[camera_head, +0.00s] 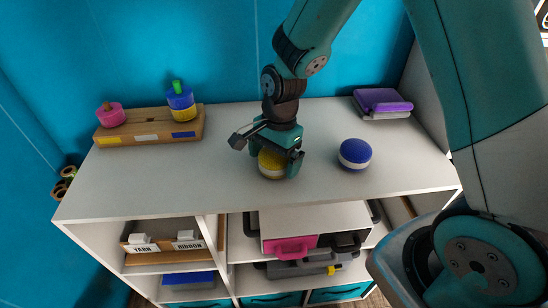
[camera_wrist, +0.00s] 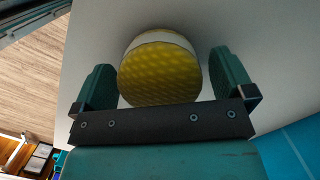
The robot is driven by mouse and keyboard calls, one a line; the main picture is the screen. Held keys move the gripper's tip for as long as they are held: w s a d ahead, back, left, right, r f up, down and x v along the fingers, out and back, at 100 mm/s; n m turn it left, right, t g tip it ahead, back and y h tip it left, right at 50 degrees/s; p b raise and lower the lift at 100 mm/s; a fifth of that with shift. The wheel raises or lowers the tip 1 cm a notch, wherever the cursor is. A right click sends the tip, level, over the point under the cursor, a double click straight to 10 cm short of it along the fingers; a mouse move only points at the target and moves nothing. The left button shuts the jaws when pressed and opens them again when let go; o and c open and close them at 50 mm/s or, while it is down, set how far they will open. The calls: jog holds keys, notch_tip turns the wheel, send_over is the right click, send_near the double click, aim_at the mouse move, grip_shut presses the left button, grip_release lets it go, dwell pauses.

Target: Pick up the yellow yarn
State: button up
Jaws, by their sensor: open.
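The yellow yarn (camera_head: 272,163) is a yellow and white roll standing on the white tabletop, near its middle. In the wrist view the yellow yarn (camera_wrist: 160,72) shows its patterned yellow top and a white side band. My gripper (camera_head: 275,160) is right above and around it, pointing down. In the wrist view my gripper (camera_wrist: 162,85) has one finger on each side of the roll, with a narrow gap showing on both sides. The jaws are open. The roll is partly hidden by the gripper in the head view.
A blue and white roll (camera_head: 355,153) stands close by to the right. A wooden board (camera_head: 150,128) at back left bears a pink roll (camera_head: 110,115) and stacked yellow and blue rolls (camera_head: 181,101). A purple stack (camera_head: 382,102) lies at back right. Shelves below hold a labelled box (camera_head: 165,246).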

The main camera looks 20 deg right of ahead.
jog(key=shift+f, duration=0.35)
jog(key=c, duration=0.9)
jog(key=shift+r, duration=0.1)
